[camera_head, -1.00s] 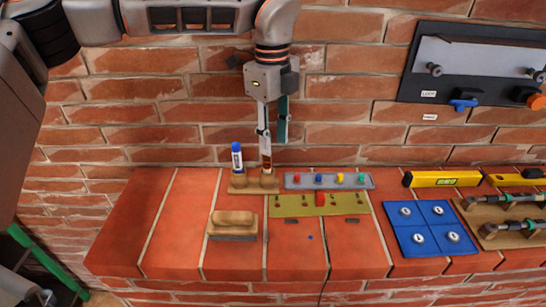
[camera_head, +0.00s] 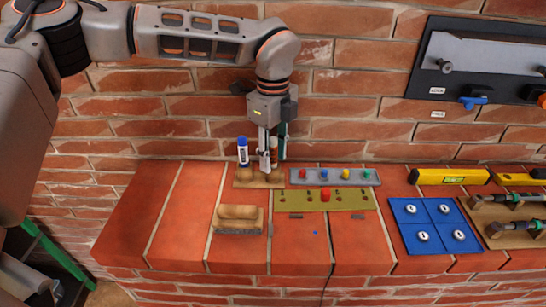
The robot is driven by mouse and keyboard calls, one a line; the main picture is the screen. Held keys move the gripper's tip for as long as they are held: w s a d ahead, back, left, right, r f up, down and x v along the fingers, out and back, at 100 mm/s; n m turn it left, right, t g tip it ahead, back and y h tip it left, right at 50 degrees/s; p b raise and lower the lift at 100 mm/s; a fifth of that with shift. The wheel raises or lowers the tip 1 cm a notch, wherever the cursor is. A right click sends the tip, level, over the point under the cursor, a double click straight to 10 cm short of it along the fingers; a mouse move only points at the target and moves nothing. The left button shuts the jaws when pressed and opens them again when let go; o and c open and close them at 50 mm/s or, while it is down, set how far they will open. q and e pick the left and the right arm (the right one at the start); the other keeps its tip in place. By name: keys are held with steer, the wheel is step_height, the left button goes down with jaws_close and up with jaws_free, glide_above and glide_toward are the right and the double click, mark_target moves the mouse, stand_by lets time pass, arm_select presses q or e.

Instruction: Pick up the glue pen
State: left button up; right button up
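A white pen with a blue cap (camera_head: 243,152) stands upright in a wooden holder (camera_head: 243,182) on the brick ledge. A second slim item, white and reddish (camera_head: 274,150), stands just right of it. I cannot tell from their labels which one is the glue pen. My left gripper (camera_head: 272,164) points straight down over the right part of the holder. Its fingers are apart, with the white and reddish item showing between them. A finger partly hides this item, and contact cannot be made out. My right gripper is not in view.
Right of the holder are a grey tray with coloured knobs (camera_head: 335,182) and an olive board (camera_head: 330,205). A wooden-backed brush (camera_head: 237,218) lies in front. A blue panel (camera_head: 434,226) and a yellow level (camera_head: 450,176) are further right. The ledge's left end is clear.

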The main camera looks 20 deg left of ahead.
arm_select(q)
jaws_close()
steer(key=shift+r, duration=0.1)
